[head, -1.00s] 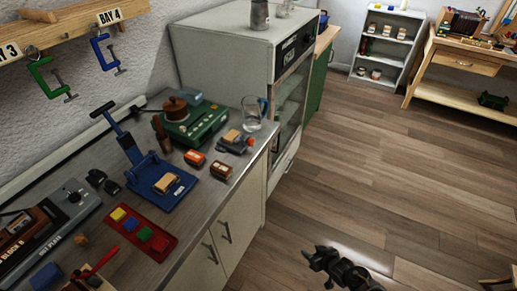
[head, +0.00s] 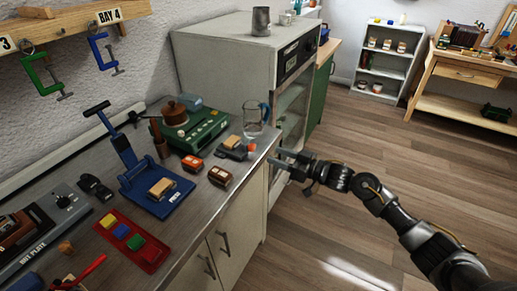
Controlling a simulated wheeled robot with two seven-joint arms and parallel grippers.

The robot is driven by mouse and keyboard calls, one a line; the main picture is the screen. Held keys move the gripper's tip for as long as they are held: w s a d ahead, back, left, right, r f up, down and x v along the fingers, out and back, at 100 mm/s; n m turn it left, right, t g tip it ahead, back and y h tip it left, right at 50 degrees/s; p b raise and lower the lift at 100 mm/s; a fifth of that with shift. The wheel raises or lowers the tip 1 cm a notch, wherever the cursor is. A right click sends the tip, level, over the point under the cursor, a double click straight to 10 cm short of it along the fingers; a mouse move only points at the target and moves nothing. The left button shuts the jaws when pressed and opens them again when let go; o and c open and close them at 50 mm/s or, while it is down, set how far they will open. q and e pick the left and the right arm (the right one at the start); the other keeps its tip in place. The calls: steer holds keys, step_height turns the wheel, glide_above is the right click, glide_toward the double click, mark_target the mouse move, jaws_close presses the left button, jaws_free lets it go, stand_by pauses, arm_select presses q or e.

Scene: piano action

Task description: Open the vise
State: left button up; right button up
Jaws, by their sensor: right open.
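A small grey clamp-like device (head: 236,154), which looks like the vise, sits near the counter's right edge, with a wooden block on or between its parts. I cannot tell whether its jaws touch the block. My right gripper (head: 277,158) comes in from the right, just right of this device and close to the counter edge. Its two fingers are apart and empty, pointing left, and do not appear to touch the device. My left gripper is not in view.
A glass jug (head: 254,119) with a blue handle stands behind the device. A blue lever press (head: 152,186) and a red tray (head: 126,237) with coloured blocks are further left. Open floor lies right.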

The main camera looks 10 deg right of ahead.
mark_target(254, 147)
steer(key=x, duration=0.8)
steer(key=shift+p, duration=0.4)
steer(key=c, duration=1)
steer(key=shift+o, duration=0.2)
